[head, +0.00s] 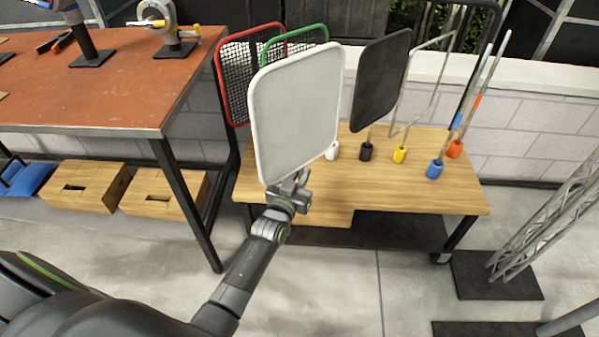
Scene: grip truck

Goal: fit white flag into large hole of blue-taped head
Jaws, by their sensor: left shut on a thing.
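The white flag (297,108), a pale panel in a rounded frame, stands nearly upright above the wooden cart's left side. My left gripper (290,188) is shut on the white flag near its lower left corner; its jaws hide the exact grip and the flag's pin. On the red-brown table at the upper left, a grip head (70,8) with a bit of blue stands on a dark post, its top cut off by the picture edge. Another head (158,20) with yellow parts stands to its right. Their holes cannot be made out. My right gripper is not in view.
The wooden cart (400,190) holds a black flag (381,80) and several colored sockets with poles. Red (232,75) and green-framed (296,38) nets stand behind the white flag. The red-brown table (110,85) lies left, with wooden boxes (165,195) below. A truss stands right.

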